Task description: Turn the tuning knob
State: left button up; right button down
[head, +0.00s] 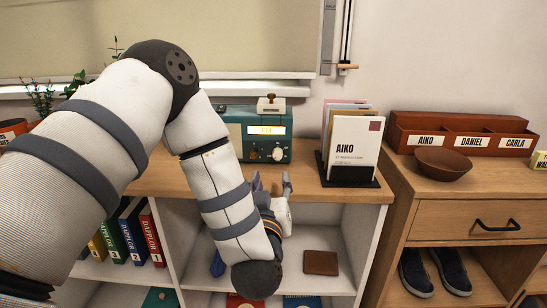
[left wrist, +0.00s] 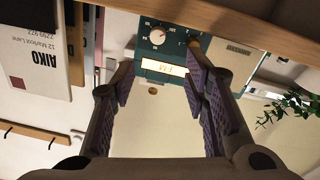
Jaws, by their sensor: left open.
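A teal radio (head: 236,113) with a lit display stands at the back of the wooden cabinet top. A pale round tuning knob (head: 278,154) is on its front, low and right of the display. In the left wrist view the radio (left wrist: 214,50) appears upside down, with the knob (left wrist: 158,35) above the lit FM display. My left gripper (head: 271,187) is open and empty, in front of and below the radio in the head view. Its purple-grey fingers (left wrist: 161,70) are spread and apart from the knob. My right gripper is not in view.
A black holder with cards marked AIKO (head: 355,150) stands right of the radio. A brown bowl (head: 443,163) and a name-labelled organizer (head: 460,133) are further right. Open shelves lie below the cabinet edge.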

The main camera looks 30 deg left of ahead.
aim_at(277, 155)
pick_arm(q)
jog(key=b+x, duration=0.1)
jog(key=x, duration=1.1)
jog(key=shift+w+d, duration=0.1)
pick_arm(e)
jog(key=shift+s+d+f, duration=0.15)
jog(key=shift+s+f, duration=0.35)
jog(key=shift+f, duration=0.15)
pick_arm(q)
jog(key=shift+c, duration=0.2)
grip_shut()
jog(key=shift+d+r+m+p, duration=0.1)
jog(key=shift+r+m+p, duration=0.2)
jog(key=shift+m+p, duration=0.55)
jog(key=shift+f, duration=0.35)
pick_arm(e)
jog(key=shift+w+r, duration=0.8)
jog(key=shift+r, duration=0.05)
